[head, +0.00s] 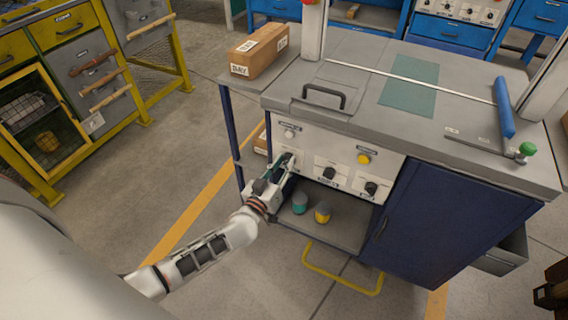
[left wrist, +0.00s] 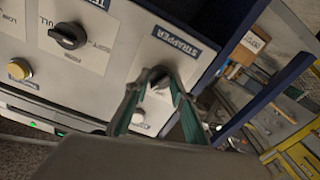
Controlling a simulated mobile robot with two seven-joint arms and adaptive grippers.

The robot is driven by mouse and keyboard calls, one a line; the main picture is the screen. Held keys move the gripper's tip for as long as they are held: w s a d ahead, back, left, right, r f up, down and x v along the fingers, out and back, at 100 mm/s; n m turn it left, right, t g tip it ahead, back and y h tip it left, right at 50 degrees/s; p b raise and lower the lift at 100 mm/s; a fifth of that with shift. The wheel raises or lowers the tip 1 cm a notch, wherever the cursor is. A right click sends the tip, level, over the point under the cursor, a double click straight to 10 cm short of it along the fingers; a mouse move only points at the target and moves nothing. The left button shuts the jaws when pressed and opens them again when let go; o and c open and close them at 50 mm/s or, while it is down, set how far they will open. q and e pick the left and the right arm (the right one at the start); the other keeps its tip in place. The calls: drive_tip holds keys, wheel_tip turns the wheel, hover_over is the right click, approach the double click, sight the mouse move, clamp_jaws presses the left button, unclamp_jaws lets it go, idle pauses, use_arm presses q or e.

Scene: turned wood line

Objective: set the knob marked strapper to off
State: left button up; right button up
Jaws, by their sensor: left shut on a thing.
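The strapper knob (left wrist: 158,77) is black and sits under a blue STRAPPER label (left wrist: 177,43) on the light panel, upside down in the left wrist view. My left gripper (left wrist: 155,82) is shut on this knob, with one green-padded finger on each side. The fingers hide part of the knob, so its pointer direction cannot be told. In the head view my left gripper (head: 287,162) reaches the left end of the bench's front panel (head: 310,150) and hides the knob there. My right gripper is not in view.
Beside it on the panel are two other black knobs (head: 329,172) (head: 371,187), a yellow button (head: 363,158) and a white button (head: 289,133). Teal and yellow cans (head: 300,203) (head: 322,212) stand on the shelf below. A yellow rail (head: 340,283) sticks out low in front.

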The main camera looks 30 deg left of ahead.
use_arm(q)
drive_tip(key=n, duration=0.3)
drive_tip(key=shift+n, duration=1.1)
drive_tip(key=n, duration=0.3)
drive_tip(key=shift+f+n, duration=0.1)
drive_tip(key=shift+n, duration=1.1)
drive_tip(key=o, duration=1.1)
drive_tip(key=shift+s, duration=0.1)
